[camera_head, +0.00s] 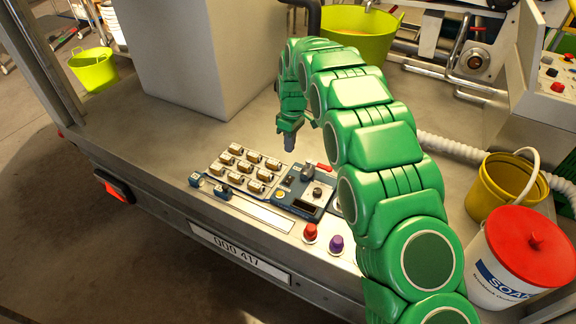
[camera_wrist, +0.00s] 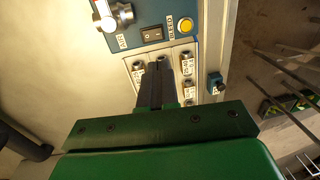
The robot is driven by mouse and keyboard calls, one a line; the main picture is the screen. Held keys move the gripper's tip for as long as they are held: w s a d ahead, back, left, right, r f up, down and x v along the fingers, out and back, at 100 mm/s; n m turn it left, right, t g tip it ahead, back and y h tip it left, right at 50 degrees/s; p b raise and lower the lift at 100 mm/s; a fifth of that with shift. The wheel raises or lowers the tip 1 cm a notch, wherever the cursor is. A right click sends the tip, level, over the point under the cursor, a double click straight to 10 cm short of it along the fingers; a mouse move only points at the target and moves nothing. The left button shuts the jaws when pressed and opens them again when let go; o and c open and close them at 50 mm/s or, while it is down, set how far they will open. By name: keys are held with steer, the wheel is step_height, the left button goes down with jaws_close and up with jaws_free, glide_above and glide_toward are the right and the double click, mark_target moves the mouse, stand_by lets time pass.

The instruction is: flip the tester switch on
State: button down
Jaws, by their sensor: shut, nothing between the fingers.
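The tester (camera_head: 303,192) is a blue-grey panel on the trailer bed in the head view, right of a rack of metal fittings. In the wrist view its panel (camera_wrist: 168,47) carries a small black rocker switch (camera_wrist: 152,33), between a lever knob (camera_wrist: 115,15) and a yellow button (camera_wrist: 186,24) labelled BLEED. Whether the rocker is on or off cannot be told. My gripper (camera_head: 289,148) points down above the back edge of the rack and tester, apart from them. In the wrist view my gripper (camera_wrist: 159,70) has its dark fingers together, empty, over the fittings below the switch.
The rack of fittings (camera_head: 243,169) lies left of the tester. A red knob (camera_head: 310,232) and a purple knob (camera_head: 336,243) stand near the trailer's front edge. A red-lidded bucket (camera_head: 497,287) and yellow bucket (camera_head: 484,205) stand at right. A grey block (camera_head: 195,55) rises behind.

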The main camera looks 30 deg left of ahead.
glide_toward(287, 181)
steer(key=f, duration=0.2)
steer(key=s+f, duration=0.1)
steer(key=f, duration=0.2)
steer(key=shift+s+d+f, duration=0.1)
steer(key=shift+d+f, duration=0.05)
steer(key=shift+f, duration=0.75)
steer(key=shift+s+f, duration=0.1)
steer(key=shift+w+r, duration=0.25)
steer(key=shift+w, duration=0.55)
steer(key=shift+r, duration=0.1)
